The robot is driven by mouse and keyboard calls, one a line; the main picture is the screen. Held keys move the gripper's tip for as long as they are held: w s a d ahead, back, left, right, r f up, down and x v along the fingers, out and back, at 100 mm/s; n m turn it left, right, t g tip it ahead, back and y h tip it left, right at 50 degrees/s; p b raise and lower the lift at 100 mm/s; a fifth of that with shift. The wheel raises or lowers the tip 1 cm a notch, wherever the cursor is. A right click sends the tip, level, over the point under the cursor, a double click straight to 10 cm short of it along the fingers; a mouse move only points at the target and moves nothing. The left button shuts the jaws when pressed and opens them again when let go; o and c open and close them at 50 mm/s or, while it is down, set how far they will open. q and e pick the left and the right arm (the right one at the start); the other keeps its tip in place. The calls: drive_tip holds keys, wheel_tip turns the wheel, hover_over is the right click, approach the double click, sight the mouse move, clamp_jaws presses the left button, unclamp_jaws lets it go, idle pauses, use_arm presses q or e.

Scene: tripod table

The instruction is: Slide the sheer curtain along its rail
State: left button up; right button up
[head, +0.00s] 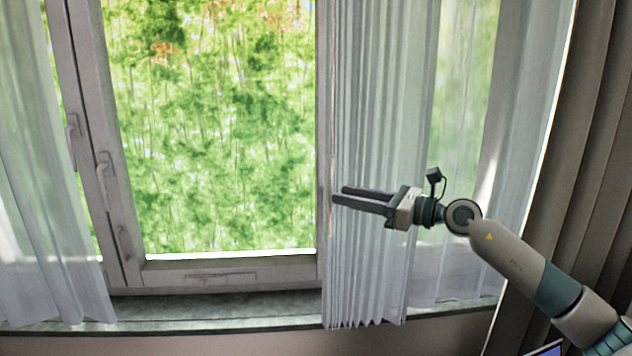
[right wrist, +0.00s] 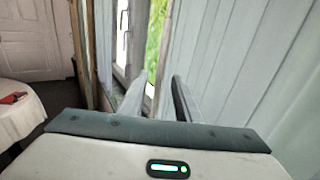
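The sheer curtain on the right (head: 385,90) hangs in tight white folds beside the bare window pane and spreads looser to the right; it also fills the right of the right wrist view (right wrist: 245,70). Its hem reaches the sill. The rail is out of view. My right gripper (head: 336,195) points left in front of this curtain, tips near its left edge. In the right wrist view its two fingers (right wrist: 158,90) stand apart, with window frame and greenery seen between them and no cloth clearly held. Whether a finger touches the curtain I cannot tell. My left gripper is not in view.
Another sheer curtain (head: 45,230) hangs at the far left. Window handles (head: 103,172) stick out from the frame. A heavy brown curtain (head: 580,130) hangs at the right. The right wrist view shows a white-covered table (right wrist: 18,115) and a door (right wrist: 30,40) at left.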

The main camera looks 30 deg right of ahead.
drive_tip(key=p+x, duration=0.3)
drive_tip(key=x, duration=0.6)
drive_tip(key=shift+p, duration=0.35)
clamp_jaws()
